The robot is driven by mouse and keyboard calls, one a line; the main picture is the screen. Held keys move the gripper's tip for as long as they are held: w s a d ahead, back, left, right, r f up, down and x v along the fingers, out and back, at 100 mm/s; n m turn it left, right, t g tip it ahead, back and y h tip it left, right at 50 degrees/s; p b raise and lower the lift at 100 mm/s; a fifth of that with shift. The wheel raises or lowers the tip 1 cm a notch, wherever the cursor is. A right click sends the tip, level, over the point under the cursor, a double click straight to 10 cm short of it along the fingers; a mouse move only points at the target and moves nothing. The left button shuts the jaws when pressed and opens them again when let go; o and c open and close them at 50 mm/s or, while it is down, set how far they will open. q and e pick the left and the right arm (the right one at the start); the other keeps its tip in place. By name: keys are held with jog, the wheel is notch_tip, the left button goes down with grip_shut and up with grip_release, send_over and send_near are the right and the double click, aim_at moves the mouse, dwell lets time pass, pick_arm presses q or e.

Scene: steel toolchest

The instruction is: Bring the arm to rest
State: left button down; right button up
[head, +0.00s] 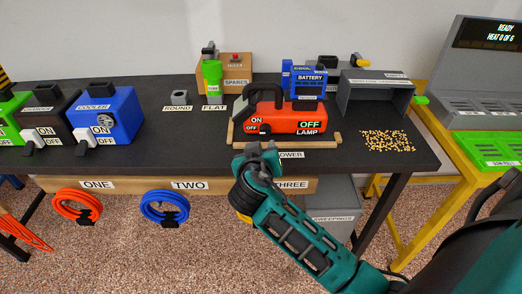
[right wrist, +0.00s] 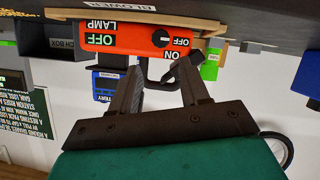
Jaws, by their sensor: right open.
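My right arm (head: 305,235) comes in from the lower right of the head view, teal and dark. Its right gripper (head: 262,150) is near the table's front edge, in front of the orange lamp box (head: 282,121). In the right wrist view the two dark fingers of the gripper (right wrist: 157,78) stand apart with nothing held between them. The orange lamp box (right wrist: 130,40) shows upside down beyond the fingertips. Whether the fingers touch the box cannot be told. My left gripper is not in view.
The dark table (head: 180,135) carries a blue cooler (head: 108,118), a dark exercise box (head: 55,120) and a grey bin (head: 375,98). Loose yellow bits (head: 388,141) lie at the right. Orange (head: 77,207) and blue coils (head: 165,208) hang below. A grey console (head: 485,80) stands right.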

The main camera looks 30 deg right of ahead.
jog(key=shift+s+a+r, duration=0.15)
jog(key=shift+s+a, duration=0.1)
jog(key=shift+s, duration=0.05)
dwell(0.4)
jog(key=s+a+f+n+y, duration=0.3)
jog(key=s+a+f+y, duration=0.2)
jog(key=s+f, duration=0.3)
jog(key=s+a+f+n+y, duration=0.3)
jog(key=s+a+f+y, duration=0.1)
jog(key=s+f, duration=0.3)
jog(key=shift+s+a+f+n+y, duration=0.4)
jog(key=shift+s+y, duration=0.2)
jog(key=shift+y, duration=0.1)
